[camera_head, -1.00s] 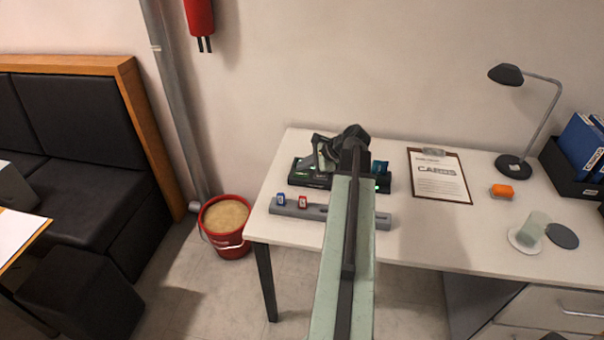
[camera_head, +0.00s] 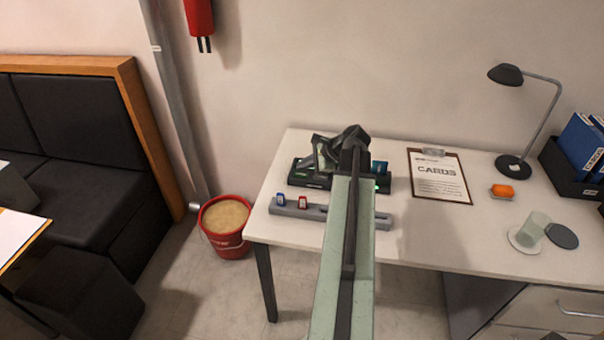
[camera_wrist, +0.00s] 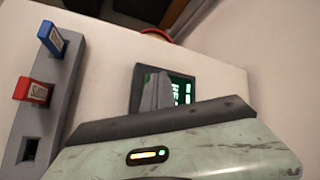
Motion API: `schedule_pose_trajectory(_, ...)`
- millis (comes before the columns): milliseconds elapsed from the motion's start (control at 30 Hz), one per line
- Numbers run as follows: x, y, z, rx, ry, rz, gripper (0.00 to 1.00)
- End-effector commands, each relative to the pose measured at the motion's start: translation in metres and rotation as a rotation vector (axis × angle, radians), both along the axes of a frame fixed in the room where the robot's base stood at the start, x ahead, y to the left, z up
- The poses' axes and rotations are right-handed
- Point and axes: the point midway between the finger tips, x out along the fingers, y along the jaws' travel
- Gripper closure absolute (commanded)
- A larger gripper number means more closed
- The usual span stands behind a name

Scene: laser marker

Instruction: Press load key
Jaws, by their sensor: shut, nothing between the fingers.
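The laser marker (camera_head: 375,184), a low black device with small green lights, stands on the white desk beneath my arm. In the wrist view its dark panel has a lit green screen (camera_wrist: 181,91). My gripper (camera_head: 320,164) is shut and empty, angled down over the device's left part. In the wrist view the narrow grey fingers (camera_wrist: 152,95) cover the left part of the screen panel. I cannot tell whether they touch it. The load key cannot be made out; my arm and fingers hide much of the device.
A grey rack (camera_head: 317,211) in front of the device holds a blue tag (camera_head: 281,199) and a red tag (camera_head: 303,202). A clipboard (camera_head: 439,194), orange block (camera_head: 502,190), glass (camera_head: 535,228) and lamp (camera_head: 513,165) are to the right. A red bucket (camera_head: 224,243) is on the floor.

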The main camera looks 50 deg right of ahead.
Motion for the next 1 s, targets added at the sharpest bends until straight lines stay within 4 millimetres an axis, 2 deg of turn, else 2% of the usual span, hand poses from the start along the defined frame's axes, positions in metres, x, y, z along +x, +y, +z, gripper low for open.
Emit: schedule_pose_trajectory(1000, -0.0020, -0.0002, -0.0089, 0.000, 0.000, 0.000, 1.00)
